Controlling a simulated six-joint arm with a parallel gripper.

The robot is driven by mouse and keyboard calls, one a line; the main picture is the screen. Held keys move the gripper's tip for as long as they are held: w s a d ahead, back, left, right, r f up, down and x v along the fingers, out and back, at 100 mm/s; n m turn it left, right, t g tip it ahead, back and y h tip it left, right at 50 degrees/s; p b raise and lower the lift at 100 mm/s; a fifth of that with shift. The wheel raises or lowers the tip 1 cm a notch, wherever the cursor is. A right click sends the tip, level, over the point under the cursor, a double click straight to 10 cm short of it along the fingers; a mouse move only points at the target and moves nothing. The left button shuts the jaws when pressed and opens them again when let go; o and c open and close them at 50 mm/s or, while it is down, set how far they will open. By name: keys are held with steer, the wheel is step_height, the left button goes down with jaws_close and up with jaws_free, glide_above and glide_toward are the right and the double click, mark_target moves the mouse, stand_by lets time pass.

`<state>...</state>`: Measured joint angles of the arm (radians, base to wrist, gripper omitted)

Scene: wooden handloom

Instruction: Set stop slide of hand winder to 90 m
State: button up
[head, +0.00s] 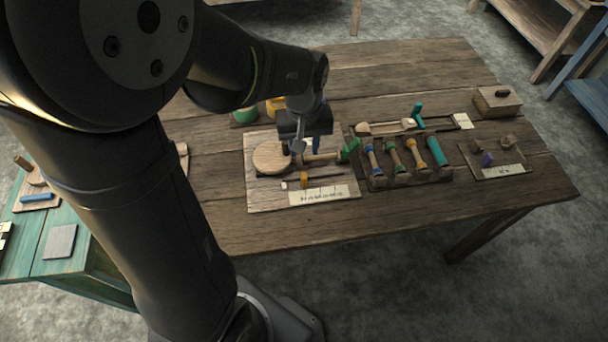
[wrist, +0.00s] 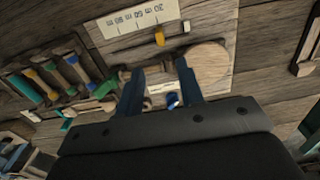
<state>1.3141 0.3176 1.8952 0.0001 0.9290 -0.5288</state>
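The hand winder's board (head: 258,193) lies on the wooden table, with a round wooden disc (head: 270,157) at its left; the disc also shows in the wrist view (wrist: 208,60). The yellow stop slide (head: 304,180) sits just above the pale scale card (head: 322,195). In the wrist view, the yellow stop slide (wrist: 160,37) is by the right part of the upside-down scale card (wrist: 132,19); its exact mark is unclear. My gripper (head: 300,144) hangs over the board. In the wrist view my gripper (wrist: 160,72) has its fingers apart, short of the slide.
A rack of coloured bobbins (head: 405,170) stands right of the winder, with a green-handled shuttle tool (head: 417,112) behind it. A wooden box (head: 497,101) and a small labelled board (head: 503,171) are farther right. The front table strip is clear.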

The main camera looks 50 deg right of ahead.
mark_target(304, 175)
step_height(304, 175, down, 13)
steer(key=shift+r, duration=0.1)
stand_by(0.3)
steer(key=shift+c, duration=0.2)
jaws_close()
